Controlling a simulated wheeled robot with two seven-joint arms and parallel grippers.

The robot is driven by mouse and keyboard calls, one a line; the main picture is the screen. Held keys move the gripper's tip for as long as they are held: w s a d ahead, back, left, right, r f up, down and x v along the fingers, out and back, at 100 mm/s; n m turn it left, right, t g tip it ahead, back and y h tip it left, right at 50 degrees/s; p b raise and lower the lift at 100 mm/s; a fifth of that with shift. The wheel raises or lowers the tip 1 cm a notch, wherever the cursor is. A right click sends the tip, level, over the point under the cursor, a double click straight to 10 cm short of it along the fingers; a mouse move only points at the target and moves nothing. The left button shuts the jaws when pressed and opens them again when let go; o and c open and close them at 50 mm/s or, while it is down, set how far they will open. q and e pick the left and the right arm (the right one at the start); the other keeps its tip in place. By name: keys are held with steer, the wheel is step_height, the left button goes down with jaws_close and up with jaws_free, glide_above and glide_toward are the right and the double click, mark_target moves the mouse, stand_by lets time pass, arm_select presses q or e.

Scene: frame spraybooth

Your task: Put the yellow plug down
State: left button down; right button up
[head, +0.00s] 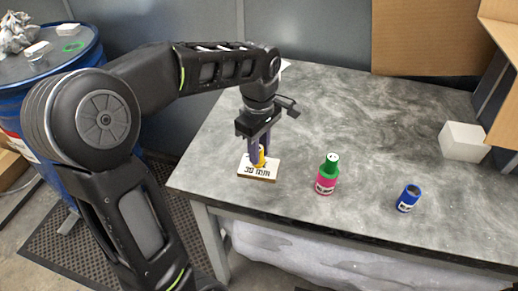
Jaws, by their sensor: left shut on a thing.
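The yellow plug (261,157) is upright between the fingers of my left gripper (259,155), which is shut on it. The plug is over a small pale block marked "39 mm" (258,172) near the table's left front edge. The fingers hide part of the plug, and I cannot tell whether its lower end touches the block or sits in it. My right gripper is not in the view.
On the grey table (330,115) stand a pink bottle with a green cap (326,178) and a blue bottle (408,198). A white box (463,142) is at the right. A blue drum (50,75) stands at the left. The table's middle is clear.

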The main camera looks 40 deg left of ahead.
arm_select(q)
steer(key=c, duration=1.2)
jaws_free()
steer(key=shift+r, duration=0.3)
step_height(320, 180, up, 6)
steer(key=shift+f+p, duration=0.1)
steer(key=shift+p, duration=0.2)
step_height(320, 180, up, 6)
steer(key=p, duration=0.4)
